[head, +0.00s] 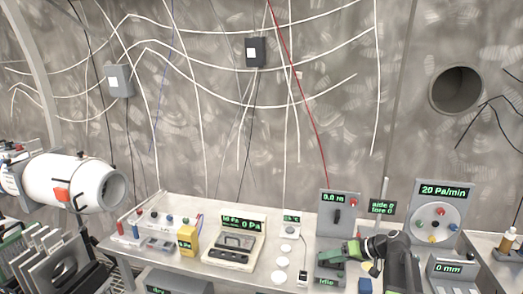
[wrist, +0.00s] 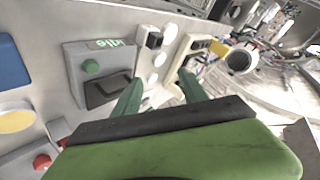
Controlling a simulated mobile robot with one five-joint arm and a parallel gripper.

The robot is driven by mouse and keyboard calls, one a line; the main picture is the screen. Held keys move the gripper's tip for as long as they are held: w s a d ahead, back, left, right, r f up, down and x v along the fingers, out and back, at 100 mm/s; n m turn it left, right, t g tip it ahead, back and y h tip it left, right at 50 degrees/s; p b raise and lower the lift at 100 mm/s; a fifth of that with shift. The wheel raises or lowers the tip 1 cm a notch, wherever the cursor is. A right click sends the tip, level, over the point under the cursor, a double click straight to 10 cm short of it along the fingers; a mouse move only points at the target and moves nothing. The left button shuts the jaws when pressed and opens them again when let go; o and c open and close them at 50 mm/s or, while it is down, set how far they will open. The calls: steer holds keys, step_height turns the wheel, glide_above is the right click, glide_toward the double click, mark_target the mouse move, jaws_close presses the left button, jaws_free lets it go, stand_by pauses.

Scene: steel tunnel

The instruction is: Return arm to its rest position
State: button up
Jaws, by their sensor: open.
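My gripper (head: 354,250) is at the lower right of the head view, at the end of my dark and green arm, over the table among the instruments. In the wrist view my gripper (wrist: 160,92) shows two green fingers spread apart with nothing between them. A grey box with an "Idle" display (wrist: 97,70), a green button and a black switch stands just left of the fingers in the wrist view. The same grey box (head: 329,266) is left of my gripper in the head view. I cannot tell how far the fingertips are from the table.
The table (head: 205,212) carries a yellow meter (head: 187,240), a beige pressure case (head: 234,243), white discs (head: 281,262) and an upright "0.0 m" panel (head: 338,212). A dial panel (head: 440,210) stands at right. A white cylinder (head: 70,182) is at left. Cables hang on the wall.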

steer(key=s+a+f+n+g+h, duration=0.1)
steer(key=s+a+f+g+h, duration=0.15)
steer(key=a, duration=0.45)
steer(key=s+a+f+n+g+h+p, duration=0.15)
steer(key=s+a, duration=0.25)
steer(key=a, duration=0.4)
steer(key=s+a+f+g+h, duration=0.1)
steer(key=s+a+f, duration=0.25)
steer(key=a, duration=0.35)
steer(key=s+d+m+g+h, duration=0.1)
steer(key=s+d+m+h, duration=0.2)
steer(key=d, duration=0.5)
steer(key=shift+s+d+f+m+h, duration=0.25)
steer(key=shift+s+f+m+h, duration=0.05)
steer(key=shift+s+m, duration=0.15)
